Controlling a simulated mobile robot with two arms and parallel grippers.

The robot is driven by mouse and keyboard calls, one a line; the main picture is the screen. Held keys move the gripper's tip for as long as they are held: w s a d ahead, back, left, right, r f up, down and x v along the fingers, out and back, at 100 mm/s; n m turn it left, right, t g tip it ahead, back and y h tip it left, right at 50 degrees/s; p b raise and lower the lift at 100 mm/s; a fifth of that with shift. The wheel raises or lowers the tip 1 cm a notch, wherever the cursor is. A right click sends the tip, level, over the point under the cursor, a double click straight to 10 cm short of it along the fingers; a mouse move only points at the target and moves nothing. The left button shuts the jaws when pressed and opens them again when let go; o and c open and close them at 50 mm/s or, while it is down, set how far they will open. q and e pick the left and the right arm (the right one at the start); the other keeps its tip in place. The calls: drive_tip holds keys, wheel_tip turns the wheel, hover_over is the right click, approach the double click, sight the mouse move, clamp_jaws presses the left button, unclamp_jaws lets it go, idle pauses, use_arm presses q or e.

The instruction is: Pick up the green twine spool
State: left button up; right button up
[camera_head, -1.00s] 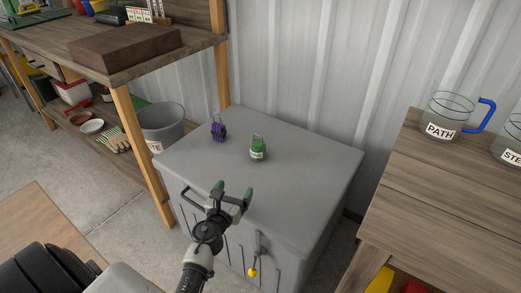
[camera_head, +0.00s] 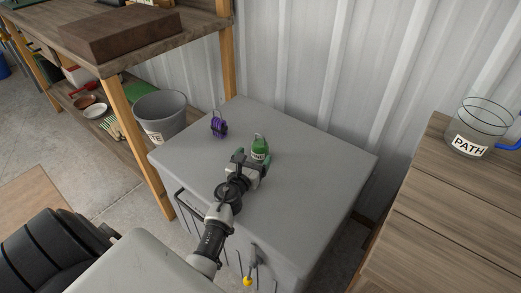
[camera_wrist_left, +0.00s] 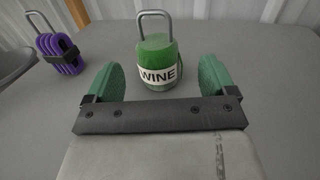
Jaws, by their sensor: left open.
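The green twine spool (camera_head: 260,146) stands upright on top of the grey chest (camera_head: 320,162). In the left wrist view the spool (camera_wrist_left: 156,58) has a white label reading "WINE" and a grey metal loop on top. My left gripper (camera_head: 253,159) is open just in front of the spool. Its two green fingertips (camera_wrist_left: 157,82) point toward the spool, which sits ahead of the gap between them, apart from both as far as I can tell. My right gripper is not in view.
A purple item with a metal loop (camera_head: 218,126) stands on the chest left of the spool; it also shows in the wrist view (camera_wrist_left: 60,52). A corrugated wall is behind. A wooden workbench (camera_head: 190,50) is at left, a wooden table (camera_head: 450,215) at right.

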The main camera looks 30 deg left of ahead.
sight(257, 150)
use_arm(q)
drive_tip(key=w, duration=0.2)
drive_tip(key=w+a, duration=0.1)
drive_tip(key=w, duration=0.2)
drive_tip(key=shift+a+b, duration=0.2)
drive_tip(key=shift+b, duration=0.15)
drive_tip(key=shift+w, duration=0.4)
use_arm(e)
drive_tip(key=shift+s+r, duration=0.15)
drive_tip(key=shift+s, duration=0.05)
use_arm(q)
drive_tip(key=c, duration=1)
drive_tip(key=shift+c, duration=0.2)
drive_tip(key=shift+r, duration=0.1)
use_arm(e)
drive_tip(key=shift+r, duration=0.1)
